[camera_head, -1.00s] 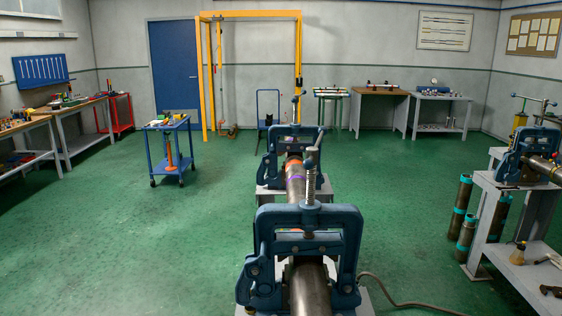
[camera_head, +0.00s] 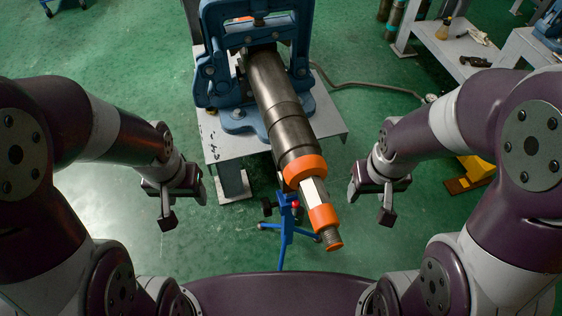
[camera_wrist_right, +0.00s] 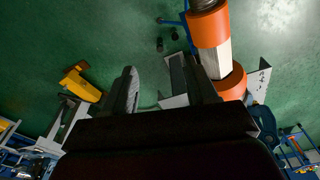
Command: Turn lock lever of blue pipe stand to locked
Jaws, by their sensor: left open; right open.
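A blue pipe stand (camera_head: 286,232) stands on the green floor in the head view, under the near end of a dark steel pipe (camera_head: 275,95). A small red knob (camera_head: 295,203) and a dark knob (camera_head: 267,207) show near its top. I cannot tell how its lock lever is turned, as the pipe end hides part of the top. My left gripper (camera_head: 184,207) is open and empty, left of the stand and apart from it. My right gripper (camera_head: 371,204) is open and empty to its right. Part of the stand shows at the top of the right wrist view (camera_wrist_right: 186,22).
The pipe end carries orange collars (camera_head: 305,171) and a threaded tip (camera_head: 332,239), jutting between my arms. A blue pipe vise (camera_head: 212,65) on a grey stand (camera_head: 225,150) grips the pipe farther back. A hose (camera_head: 375,85) lies at right. Floor is clear at left.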

